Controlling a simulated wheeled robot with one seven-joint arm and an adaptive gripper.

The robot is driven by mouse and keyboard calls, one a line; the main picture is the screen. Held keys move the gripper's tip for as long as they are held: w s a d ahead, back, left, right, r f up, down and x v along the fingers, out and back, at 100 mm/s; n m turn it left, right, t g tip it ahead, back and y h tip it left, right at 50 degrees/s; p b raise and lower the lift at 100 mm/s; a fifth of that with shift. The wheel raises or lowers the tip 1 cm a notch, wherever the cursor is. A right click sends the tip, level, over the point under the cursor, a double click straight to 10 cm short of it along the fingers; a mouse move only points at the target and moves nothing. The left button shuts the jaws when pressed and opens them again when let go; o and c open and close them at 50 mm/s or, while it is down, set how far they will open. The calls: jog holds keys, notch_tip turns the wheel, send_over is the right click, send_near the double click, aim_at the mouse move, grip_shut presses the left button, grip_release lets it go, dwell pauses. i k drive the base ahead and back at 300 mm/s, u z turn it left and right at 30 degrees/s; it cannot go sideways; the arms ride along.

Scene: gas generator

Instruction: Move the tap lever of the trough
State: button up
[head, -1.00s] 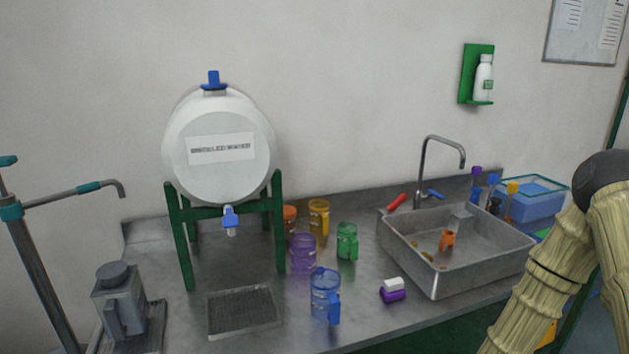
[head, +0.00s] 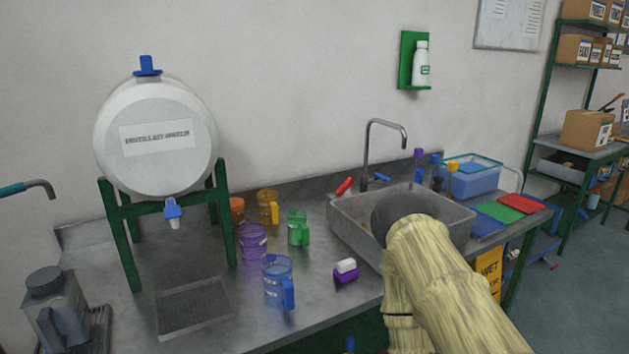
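The metal trough (head: 352,222) is set at the right part of the counter, and my arm hides much of its inside and front. A curved tap (head: 368,150) rises behind it. A red lever (head: 344,186) is to the left of the tap base and a blue lever (head: 381,177) is to its right. My arm, in a pale cover with a dark rounded joint, reaches up in front of the trough. My gripper is not in view.
Purple, green, orange and blue jugs stand left of the trough, the blue jug (head: 278,282) nearest. A white and purple block (head: 345,270) lies by the trough's front. A white water barrel (head: 157,137) stands at left. Bottles and a blue bin (head: 474,181) are at right.

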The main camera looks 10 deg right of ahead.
aim_at(387, 179)
jog(key=k, duration=0.45)
jog(key=z, duration=0.6)
jog(key=i, duration=1.4)
jog(key=u, duration=0.25)
